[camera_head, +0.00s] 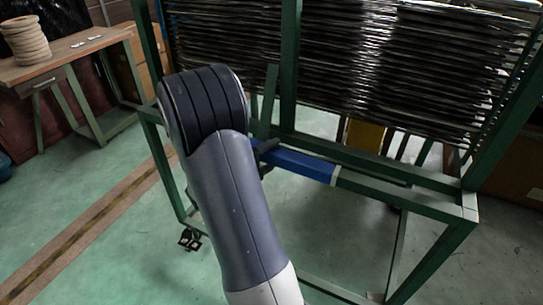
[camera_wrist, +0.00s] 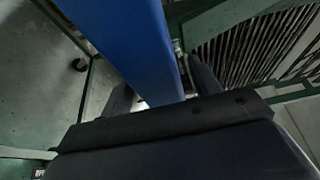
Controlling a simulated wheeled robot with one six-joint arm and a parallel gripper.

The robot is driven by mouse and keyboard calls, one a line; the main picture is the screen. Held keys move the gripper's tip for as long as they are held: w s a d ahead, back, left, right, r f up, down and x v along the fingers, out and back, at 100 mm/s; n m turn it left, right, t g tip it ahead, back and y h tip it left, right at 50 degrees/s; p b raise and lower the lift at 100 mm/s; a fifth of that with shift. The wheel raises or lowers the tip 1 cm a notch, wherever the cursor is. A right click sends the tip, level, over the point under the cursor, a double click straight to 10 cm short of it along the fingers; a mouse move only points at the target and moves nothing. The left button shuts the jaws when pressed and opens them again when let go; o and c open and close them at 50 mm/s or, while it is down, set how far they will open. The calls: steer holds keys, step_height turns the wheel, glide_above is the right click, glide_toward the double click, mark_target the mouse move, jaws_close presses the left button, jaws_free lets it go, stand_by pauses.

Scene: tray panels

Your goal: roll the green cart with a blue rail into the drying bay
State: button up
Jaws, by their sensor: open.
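The green cart (camera_head: 455,208) fills the right of the head view, its frame loaded with a stack of dark, shiny panels (camera_head: 350,60). Its blue rail (camera_head: 305,165) is a bar on the near side of the frame. In the wrist view the rail (camera_wrist: 125,40) runs down between the fingers of my gripper (camera_wrist: 160,88). The gripper is open, with one finger on each side of the rail; whether either touches it I cannot tell. In the head view my arm hides most of the gripper and the rail's left end. I cannot make out the drying bay.
A wooden table (camera_head: 75,52) with a stack of pale rings (camera_head: 25,42) stands at the upper left. A brown floor strip (camera_head: 95,225) with a dark line runs diagonally on the left. A cart caster (camera_head: 190,240) shows there. The green floor at lower left is clear.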

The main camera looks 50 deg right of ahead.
steer(key=shift+d, duration=0.25)
steer(key=shift+c, duration=0.6)
jaws_close()
